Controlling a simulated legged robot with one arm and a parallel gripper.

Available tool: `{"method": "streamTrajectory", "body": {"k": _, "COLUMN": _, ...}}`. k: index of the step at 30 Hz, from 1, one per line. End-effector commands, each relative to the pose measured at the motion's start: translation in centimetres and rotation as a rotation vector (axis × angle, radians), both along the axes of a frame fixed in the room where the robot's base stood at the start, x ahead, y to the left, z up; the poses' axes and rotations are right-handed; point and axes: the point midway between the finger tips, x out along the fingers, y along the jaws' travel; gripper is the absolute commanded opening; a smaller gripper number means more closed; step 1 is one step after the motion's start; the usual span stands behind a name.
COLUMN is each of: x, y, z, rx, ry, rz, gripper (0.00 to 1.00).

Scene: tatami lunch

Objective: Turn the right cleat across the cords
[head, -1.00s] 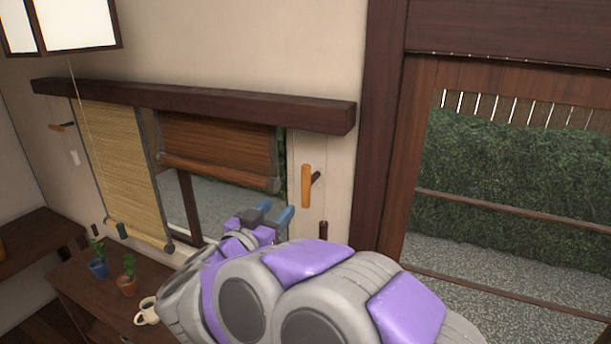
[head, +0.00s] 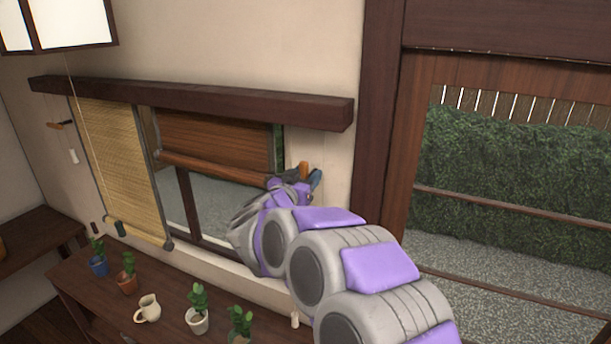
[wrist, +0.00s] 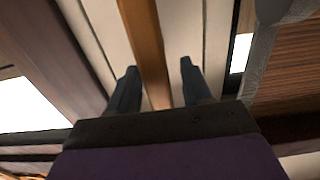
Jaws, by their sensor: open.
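The right cleat (head: 304,167) is an orange-brown wooden bar on the wall right of the window, mostly hidden behind my gripper in the head view. In the wrist view the cleat (wrist: 148,45) runs lengthwise between my fingers. My gripper (wrist: 158,68) is open, with one dark finger on each side of the cleat and a visible gap to each. In the head view my gripper (head: 303,181) is at the cleat, which stands about upright. Thin lines run beside the cleat in the wrist view; I cannot tell whether they are cords.
The left cleat (head: 66,124) lies roughly level by the lowered straw blind (head: 122,170). A brown blind (head: 215,140) hangs partly raised near my gripper. Below, a wooden counter (head: 85,290) holds potted plants and a cream mug (head: 148,309).

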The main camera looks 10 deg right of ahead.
Motion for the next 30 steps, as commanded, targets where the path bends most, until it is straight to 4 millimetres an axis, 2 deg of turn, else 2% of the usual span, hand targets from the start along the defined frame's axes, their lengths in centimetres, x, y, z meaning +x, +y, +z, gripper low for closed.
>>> {"method": "streamTrajectory", "body": {"k": 12, "x": 0.66, "y": -0.2, "z": -0.1, "rx": -0.002, "ry": 0.003, "rz": 0.002, "gripper": 0.49}}
{"method": "streamTrajectory", "body": {"k": 27, "x": 0.79, "y": -0.17, "z": -0.12, "rx": -0.002, "ry": 0.003, "rz": 0.003, "gripper": 0.01}}
{"method": "streamTrajectory", "body": {"k": 30, "x": 0.83, "y": -0.17, "z": -0.12, "rx": -0.002, "ry": 0.002, "rz": 0.003, "gripper": 0.0}}
